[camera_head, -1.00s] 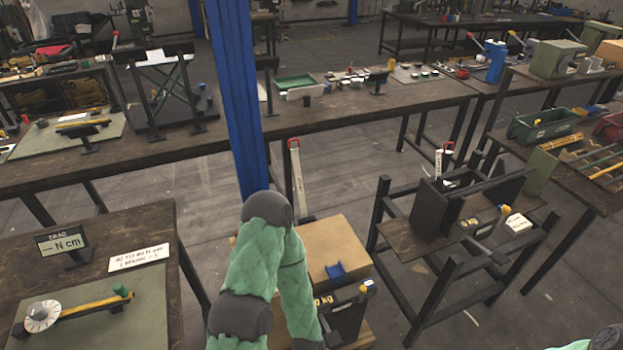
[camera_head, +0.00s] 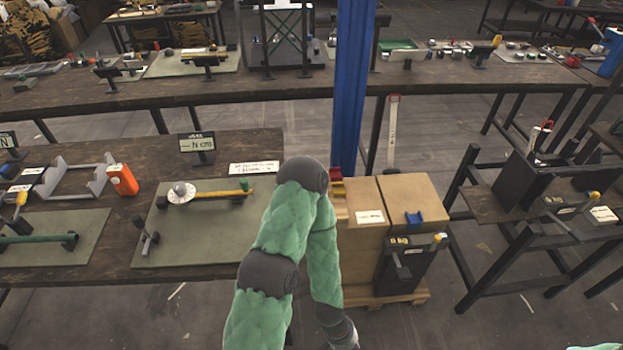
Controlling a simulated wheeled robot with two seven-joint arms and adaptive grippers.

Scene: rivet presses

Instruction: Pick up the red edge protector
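The red edge protector (camera_head: 336,174) appears as a small red piece at the back left of the cardboard boxes on the pallet, just right of my green-sleeved arm. A yellow piece (camera_head: 338,189) sits just in front of it. A blue edge protector (camera_head: 414,218) lies on top of the right-hand box (camera_head: 412,195). My arm rises from the bottom middle, bends, and comes down in front of the boxes' left side, hiding part of them. Its hand end runs out at the bottom edge. Neither gripper shows.
A blue post (camera_head: 350,95) stands behind the boxes. A workbench (camera_head: 225,145) with a dial wrench and an orange item (camera_head: 122,179) is at the left. A dark metal stand (camera_head: 540,225) is at the right. Floor shows between boxes and stand.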

